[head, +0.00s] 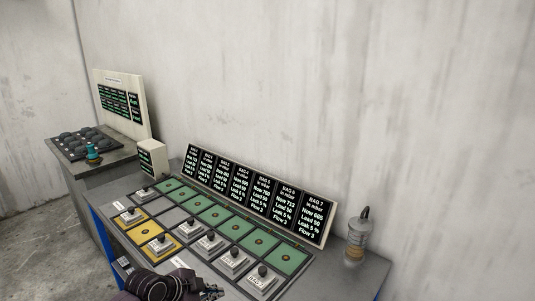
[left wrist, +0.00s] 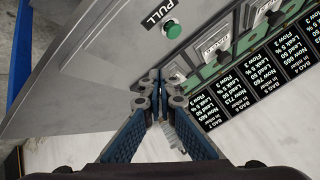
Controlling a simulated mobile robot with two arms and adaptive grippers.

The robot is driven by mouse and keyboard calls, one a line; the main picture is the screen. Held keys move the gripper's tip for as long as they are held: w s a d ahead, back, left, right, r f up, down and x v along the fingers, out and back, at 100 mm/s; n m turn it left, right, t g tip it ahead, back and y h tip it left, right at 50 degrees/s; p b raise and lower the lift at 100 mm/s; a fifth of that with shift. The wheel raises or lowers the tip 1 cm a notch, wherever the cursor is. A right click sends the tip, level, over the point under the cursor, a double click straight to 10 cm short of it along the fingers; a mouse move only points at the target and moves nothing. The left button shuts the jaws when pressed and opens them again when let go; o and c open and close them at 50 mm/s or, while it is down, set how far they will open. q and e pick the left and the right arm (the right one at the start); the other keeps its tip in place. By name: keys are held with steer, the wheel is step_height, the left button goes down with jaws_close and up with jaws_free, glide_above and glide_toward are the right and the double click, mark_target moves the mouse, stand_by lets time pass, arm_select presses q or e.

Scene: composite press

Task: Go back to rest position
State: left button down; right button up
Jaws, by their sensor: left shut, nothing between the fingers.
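My left gripper (head: 208,291) shows at the bottom edge of the head view, over the front edge of the grey console (head: 345,283). In the left wrist view its two blue-padded fingers (left wrist: 158,92) come together at the tips with nothing between them. Behind the fingertips in that view are the console top (left wrist: 95,85) and part of the display row (left wrist: 235,90). I cannot tell how far the fingertips are from the console surface. My right gripper is in neither view.
The console carries green and yellow squares, several white blocks with dark knobs (head: 263,281), and a tilted row of bag displays (head: 260,195). A lamp-like cylinder (head: 356,238) stands at the right. A green button (left wrist: 172,30) sits beside a PULL label. A second bench (head: 100,162) stands left.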

arm_select(q)
steer(key=shift+n+g, duration=0.6)
steer(key=shift+n, duration=0.1)
steer(key=s+d+f, duration=0.1)
steer(key=s, duration=0.2)
steer(key=s+d+f, duration=0.1)
steer(key=s+d, duration=0.1)
steer(key=s, duration=0.1)
steer(key=s+d+f, duration=0.1)
steer(key=s, duration=0.1)
steer(key=shift+s+d+f, duration=0.35)
steer(key=shift+s+f, duration=0.05)
steer(key=s+a+n+g+y, duration=0.15)
steer(key=s+a+n, duration=0.35)
steer(key=s, duration=0.9)
steer(key=s+a+n+g+y, duration=0.1)
steer(key=s+a+n+y, duration=0.2)
steer(key=s+n, duration=0.75)
steer(key=s+f+m+g+b, duration=0.1)
steer(key=s+f+m, duration=0.1)
steer(key=f, duration=1.1)
steer(key=s+f+m, duration=0.2)
steer(key=s+f, duration=0.1)
steer(key=f, duration=1.1)
steer(key=s+a+f+g+b, duration=0.1)
steer(key=s+a+f, duration=0.2)
steer(key=s+f, duration=1.4)
steer(key=shift+f, duration=0.15)
